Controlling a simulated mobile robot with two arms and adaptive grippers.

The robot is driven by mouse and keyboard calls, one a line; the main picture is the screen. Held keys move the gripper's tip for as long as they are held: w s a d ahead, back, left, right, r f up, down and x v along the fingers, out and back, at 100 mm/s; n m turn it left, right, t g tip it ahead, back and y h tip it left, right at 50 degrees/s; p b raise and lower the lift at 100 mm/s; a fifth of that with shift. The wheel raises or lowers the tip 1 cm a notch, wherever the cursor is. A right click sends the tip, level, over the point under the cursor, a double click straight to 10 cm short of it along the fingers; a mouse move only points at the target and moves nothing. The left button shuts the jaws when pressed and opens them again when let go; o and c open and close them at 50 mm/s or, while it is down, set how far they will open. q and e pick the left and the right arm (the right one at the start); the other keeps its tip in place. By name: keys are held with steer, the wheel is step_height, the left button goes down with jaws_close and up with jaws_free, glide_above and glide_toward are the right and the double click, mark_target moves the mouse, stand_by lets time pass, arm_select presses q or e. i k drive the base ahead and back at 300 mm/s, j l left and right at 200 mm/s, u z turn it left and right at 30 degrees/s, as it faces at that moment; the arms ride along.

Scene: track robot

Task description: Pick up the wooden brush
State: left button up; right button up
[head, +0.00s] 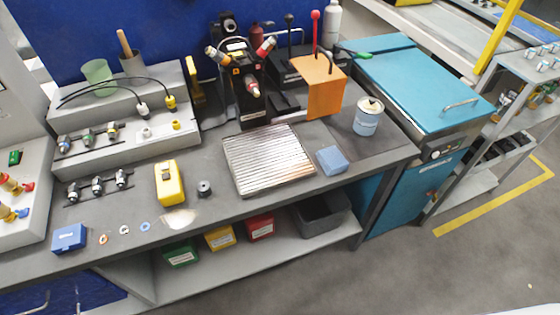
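Neither of my grippers is in view.
A thin black cable (120,83) lies in front of the cups. The workbench (220,213) holds a yellow meter (170,183), a ribbed metal plate (267,160), a blue block (331,160) and a can (368,117). A blue panel rises behind. Open floor lies at right.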

mark_target(127, 49)
steer(key=j+z, duration=0.75)
steer(key=i, duration=0.05)
